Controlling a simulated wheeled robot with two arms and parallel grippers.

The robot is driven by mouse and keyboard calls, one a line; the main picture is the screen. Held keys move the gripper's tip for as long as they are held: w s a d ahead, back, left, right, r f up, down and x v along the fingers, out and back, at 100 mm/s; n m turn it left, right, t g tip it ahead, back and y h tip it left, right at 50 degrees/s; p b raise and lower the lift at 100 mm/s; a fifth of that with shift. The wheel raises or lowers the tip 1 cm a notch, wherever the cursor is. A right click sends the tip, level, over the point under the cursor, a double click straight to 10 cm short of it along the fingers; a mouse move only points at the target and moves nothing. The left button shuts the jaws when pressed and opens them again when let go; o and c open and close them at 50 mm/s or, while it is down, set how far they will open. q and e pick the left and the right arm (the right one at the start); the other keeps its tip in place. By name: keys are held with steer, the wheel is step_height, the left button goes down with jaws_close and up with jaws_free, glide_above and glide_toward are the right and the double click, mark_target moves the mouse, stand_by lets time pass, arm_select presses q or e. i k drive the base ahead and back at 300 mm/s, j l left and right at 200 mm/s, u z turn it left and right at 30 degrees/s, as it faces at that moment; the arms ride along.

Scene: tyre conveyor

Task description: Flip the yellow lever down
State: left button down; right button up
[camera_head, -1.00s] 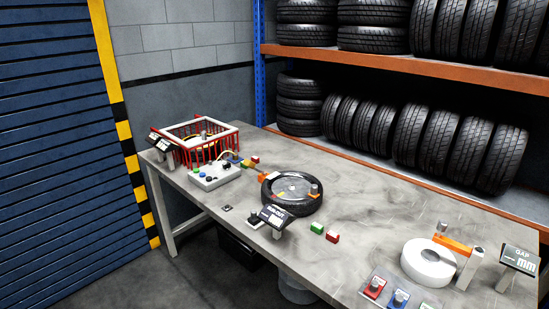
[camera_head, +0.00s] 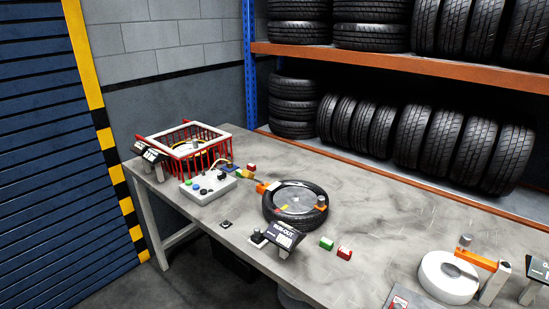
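No clear yellow lever stands out. Neither of my grippers is in view.
The grey bench (camera_head: 360,215) is clear behind the tyre. A red wire basket (camera_head: 220,155) stands at its far left. A run-out display (camera_head: 284,236), a green block (camera_head: 327,243), a red block (camera_head: 344,253) and a white roll (camera_head: 449,277) stand along the front. Tyre shelves (camera_head: 400,65) rise behind.

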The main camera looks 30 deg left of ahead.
mark_target(246, 173)
steer(key=i+j+z, duration=0.1)
steer(key=j, duration=0.65)
steer(key=i+j+z, duration=0.1)
steer(key=j, duration=0.65)
